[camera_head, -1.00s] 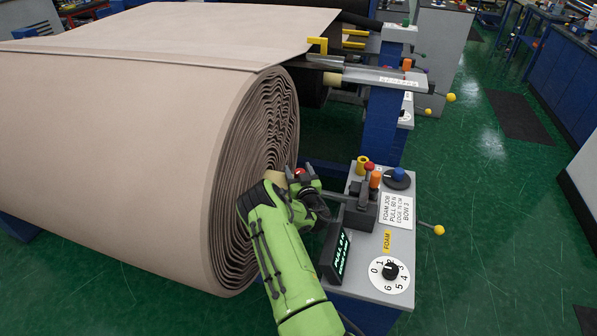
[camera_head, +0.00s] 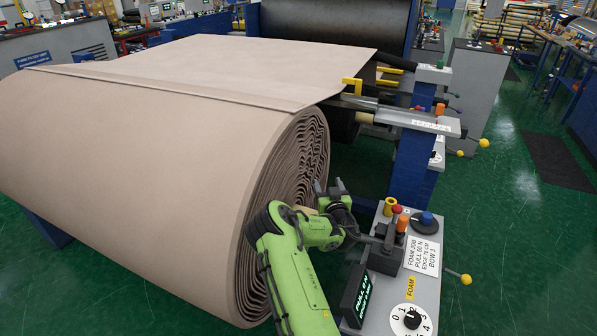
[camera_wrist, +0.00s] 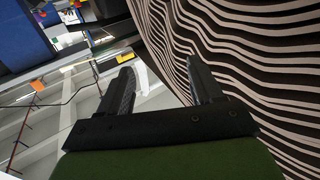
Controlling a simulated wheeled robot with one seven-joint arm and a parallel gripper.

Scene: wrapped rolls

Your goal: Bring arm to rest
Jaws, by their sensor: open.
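My green arm reaches up from the bottom of the head view, between the big roll and the control box. My gripper (camera_head: 332,188) is dark, points upward and is raised in front of the end of the roll. In the wrist view my gripper (camera_wrist: 158,90) has its two fingers wide apart with nothing between them. The large beige roll (camera_head: 150,160) fills the left of the head view. Its layered end (camera_wrist: 245,60) fills the right of the wrist view, close beside the right finger.
A grey control box (camera_head: 400,285) on a blue stand is right of my arm, with a lever (camera_head: 392,240), coloured knobs, a dial (camera_head: 411,319) and a lit display (camera_head: 356,300). A yellow-tipped handle (camera_head: 466,279) sticks out right. Green floor (camera_head: 515,240) is open farther right.

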